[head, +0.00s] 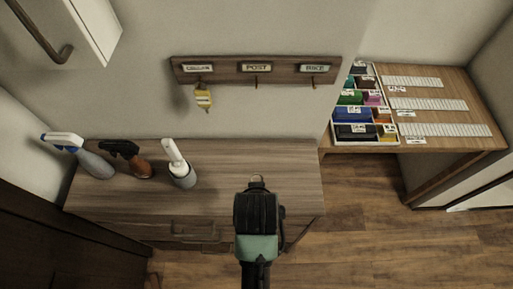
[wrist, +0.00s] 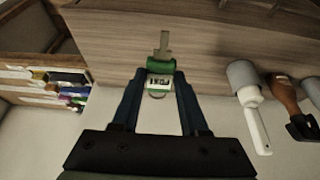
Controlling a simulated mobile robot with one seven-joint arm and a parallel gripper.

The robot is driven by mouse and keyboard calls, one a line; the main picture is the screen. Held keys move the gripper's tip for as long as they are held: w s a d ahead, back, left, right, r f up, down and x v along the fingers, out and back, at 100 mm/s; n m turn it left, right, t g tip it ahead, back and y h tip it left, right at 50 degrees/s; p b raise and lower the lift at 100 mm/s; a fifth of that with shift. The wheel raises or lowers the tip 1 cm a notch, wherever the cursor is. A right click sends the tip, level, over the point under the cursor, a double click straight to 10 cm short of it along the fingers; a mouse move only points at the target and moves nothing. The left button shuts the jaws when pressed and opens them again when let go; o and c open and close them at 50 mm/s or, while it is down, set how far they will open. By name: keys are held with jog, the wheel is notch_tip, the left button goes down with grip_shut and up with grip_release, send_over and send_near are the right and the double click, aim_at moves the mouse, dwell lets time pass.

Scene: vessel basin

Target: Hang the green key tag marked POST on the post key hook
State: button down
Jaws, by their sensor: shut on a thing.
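My gripper (head: 256,190) is over the wooden cabinet top, below the key rack in the head view. In the wrist view my gripper (wrist: 161,78) is shut on the green key tag (wrist: 160,64), which has a white label too small to read surely. A key (wrist: 163,42) points away on one side of the tag and a metal ring (wrist: 157,95) shows on the other. In the head view the ring (head: 257,179) shows beyond my fingertips; the tag's body is hidden. The post key hook (head: 256,82) is bare, under the POST label (head: 256,68), apart from my gripper.
The wall rack (head: 228,70) also has a left hook holding a yellow tag (head: 203,97) and a bare BIKE hook (head: 314,84). Several bottles, including a white-necked one (head: 180,165), stand left on the cabinet top (head: 250,155). A sorting tray (head: 365,145) lies right.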

jog(key=shift+w+f+t+b, duration=0.15)
jog(key=shift+w+t+b, duration=0.15)
jog(key=shift+w+b, duration=0.1)
jog(key=w+r+t+b, duration=0.7)
jog(key=r+t+b, duration=0.2)
jog(key=r+t, duration=0.25)
jog(key=w+f+b, duration=0.2)
jog(key=w+b, duration=0.1)
jog(key=w, duration=0.6)
jog(key=shift+t, duration=0.45)
jog(key=shift+w, duration=0.1)
jog(key=shift+f, duration=0.1)
dwell(0.4)
jog(key=shift+c, duration=1.7)
grip_release()
